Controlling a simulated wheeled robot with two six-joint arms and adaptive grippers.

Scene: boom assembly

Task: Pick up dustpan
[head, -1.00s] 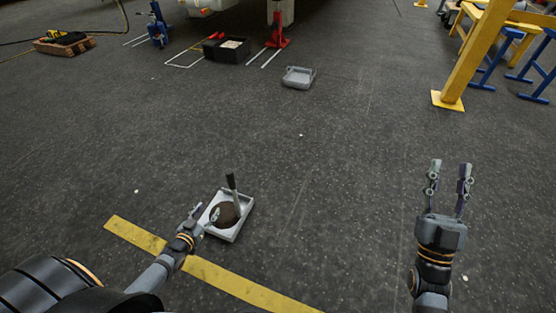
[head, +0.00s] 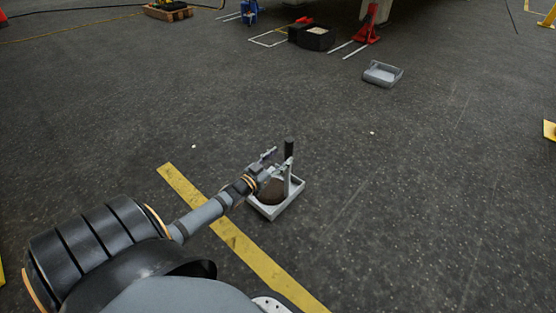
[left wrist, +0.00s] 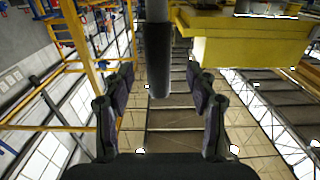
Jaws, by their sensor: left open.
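The dustpan (head: 287,204) is a light grey tray on the floor. A dark brown pile (head: 272,192) lies in it, and its upright handle (head: 289,150) has a dark grip on top. My left gripper (head: 278,160) is open beside the handle, above the tray, with its fingers reaching toward the handle. In the left wrist view, the dark handle end (left wrist: 158,60) shows between the two spread fingers (left wrist: 160,92), with gaps on both sides. My right gripper is not in view.
A yellow floor stripe (head: 232,238) runs beside the dustpan. A grey tray (head: 382,73) lies farther back. A black bin (head: 316,38) and red jack stand (head: 367,28) stand at the back.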

